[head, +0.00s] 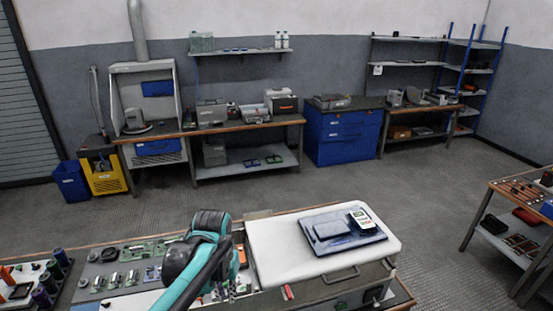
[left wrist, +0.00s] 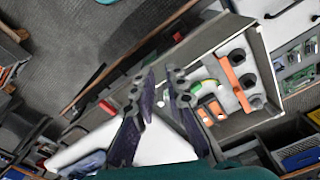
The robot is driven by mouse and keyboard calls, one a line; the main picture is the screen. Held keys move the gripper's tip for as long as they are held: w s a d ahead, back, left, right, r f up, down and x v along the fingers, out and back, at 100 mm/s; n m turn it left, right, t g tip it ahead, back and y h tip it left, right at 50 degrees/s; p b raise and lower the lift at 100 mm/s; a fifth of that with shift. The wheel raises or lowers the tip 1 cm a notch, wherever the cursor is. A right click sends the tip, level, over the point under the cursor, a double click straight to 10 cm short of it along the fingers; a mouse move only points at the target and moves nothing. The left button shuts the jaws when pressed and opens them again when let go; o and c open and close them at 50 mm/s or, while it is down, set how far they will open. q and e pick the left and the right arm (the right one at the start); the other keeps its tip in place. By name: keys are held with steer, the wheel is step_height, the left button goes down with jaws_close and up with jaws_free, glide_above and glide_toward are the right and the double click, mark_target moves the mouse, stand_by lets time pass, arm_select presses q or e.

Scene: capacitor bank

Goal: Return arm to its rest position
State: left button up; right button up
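My left arm (head: 207,240), teal and dark grey, reaches over the near workbench in the head view. Its gripper is mostly hidden there behind the arm. In the left wrist view my left gripper (left wrist: 160,72) has its two dark fingers apart, with nothing held between the tips. Below it in that view is a grey open case (left wrist: 262,62) with an orange strip (left wrist: 234,82), round dark holes and small green and yellow parts. My right arm and gripper are not in view.
A white-topped case (head: 285,270) on the near bench carries a dark blue tray (head: 370,237) and a handheld meter (head: 361,217). Circuit boards and cylinders lie left of the arm. A side table (head: 511,216) stands at right. The floor beyond is clear.

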arm_select(q)
steer(key=s+a+f+n+t+b, duration=0.1)
steer(key=s+a+f+t+b, duration=0.1)
steer(key=s+f+b, duration=0.3)
steer(key=s+a+f+t+b, duration=0.3)
steer(key=s+f+t+b, duration=0.1)
steer(key=s+f+b, duration=0.1)
steer(key=shift+s+n+t, duration=0.25)
steer(key=shift+n+t, duration=0.05)
steer(key=shift+n, duration=0.1)
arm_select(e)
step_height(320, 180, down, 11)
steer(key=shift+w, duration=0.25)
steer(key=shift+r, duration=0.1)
